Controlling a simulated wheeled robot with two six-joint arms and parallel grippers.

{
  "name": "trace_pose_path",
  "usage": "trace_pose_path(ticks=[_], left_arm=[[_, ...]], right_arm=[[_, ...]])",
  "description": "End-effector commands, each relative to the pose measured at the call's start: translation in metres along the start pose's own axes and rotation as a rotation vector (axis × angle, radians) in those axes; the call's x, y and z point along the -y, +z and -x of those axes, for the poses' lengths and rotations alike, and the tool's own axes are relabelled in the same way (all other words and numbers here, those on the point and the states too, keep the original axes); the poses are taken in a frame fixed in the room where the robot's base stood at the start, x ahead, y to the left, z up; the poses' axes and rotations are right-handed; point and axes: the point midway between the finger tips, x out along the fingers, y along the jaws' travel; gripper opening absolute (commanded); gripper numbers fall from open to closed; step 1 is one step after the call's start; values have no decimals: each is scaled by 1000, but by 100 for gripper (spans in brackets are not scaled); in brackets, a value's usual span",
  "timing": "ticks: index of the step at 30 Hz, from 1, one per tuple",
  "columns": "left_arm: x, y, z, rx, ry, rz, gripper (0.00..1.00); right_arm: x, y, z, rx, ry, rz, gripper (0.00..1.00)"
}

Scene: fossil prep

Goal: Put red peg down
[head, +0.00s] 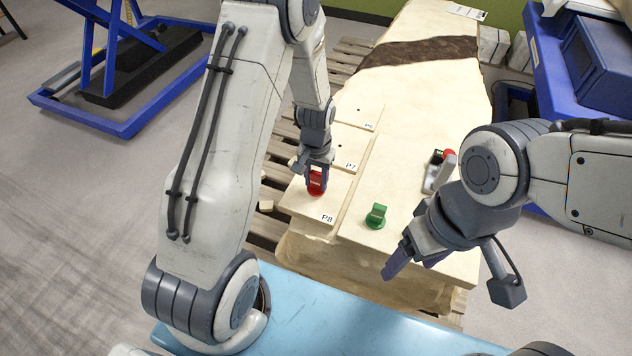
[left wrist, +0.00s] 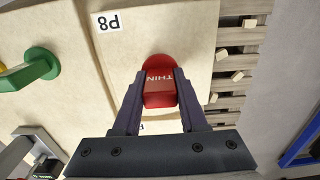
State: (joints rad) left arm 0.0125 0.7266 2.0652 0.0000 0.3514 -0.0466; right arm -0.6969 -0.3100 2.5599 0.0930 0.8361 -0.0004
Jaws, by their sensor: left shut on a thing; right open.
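The red peg (head: 316,182) is at the P8 panel (head: 305,200) of the pale block. My left gripper (head: 317,176) is shut on it from above. In the left wrist view the red peg (left wrist: 158,88) sits between the two fingers, with part of the word "THIN" on its grip and a round red base at or just over the panel surface. I cannot tell whether the base touches the surface. The P8 label (left wrist: 107,22) is beside it. My right gripper (head: 412,264) is open and empty, near the front right of the block.
A green peg (head: 376,215) stands on the block to the right of P8. A grey device with a red knob (head: 440,172) lies further right. Panels labelled P7 (head: 350,157) and P6 (head: 362,115) lie behind. Wooden pallet slats (head: 270,196) show at the left.

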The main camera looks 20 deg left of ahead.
Motion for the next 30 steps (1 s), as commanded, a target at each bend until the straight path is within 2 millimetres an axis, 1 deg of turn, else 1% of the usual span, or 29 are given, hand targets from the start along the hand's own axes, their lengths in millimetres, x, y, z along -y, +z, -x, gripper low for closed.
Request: trace_pose_path(ticks=[1, 3, 10, 14, 15, 16, 17, 26, 30], left_arm=[[0, 0, -6, 0, 0, 0, 0], [0, 0, -10, 0, 0, 0, 0], [-1, -1, -10, -2, 0, -1, 0], [-1, -1, -14, -2, 0, -1, 0], [-1, -1, -13, -2, 0, -1, 53], [-1, -1, -13, -2, 0, -1, 65], [-1, -1, -13, -2, 0, -1, 72], [-1, -1, -12, -2, 0, 0, 72], [-1, -2, -1, -6, 0, 0, 72]], right_arm=[[0, 0, -1, 0, 0, 0, 72], [0, 0, -1, 0, 0, 0, 72], [0, 0, -1, 0, 0, 0, 72], [0, 0, -3, 0, 0, 0, 72], [0, 0, -2, 0, 0, 0, 72], [0, 0, -2, 0, 0, 0, 72], [0, 0, -2, 0, 0, 0, 72], [0, 0, -2, 0, 0, 0, 72], [0, 0, 1, 0, 0, 0, 72]])
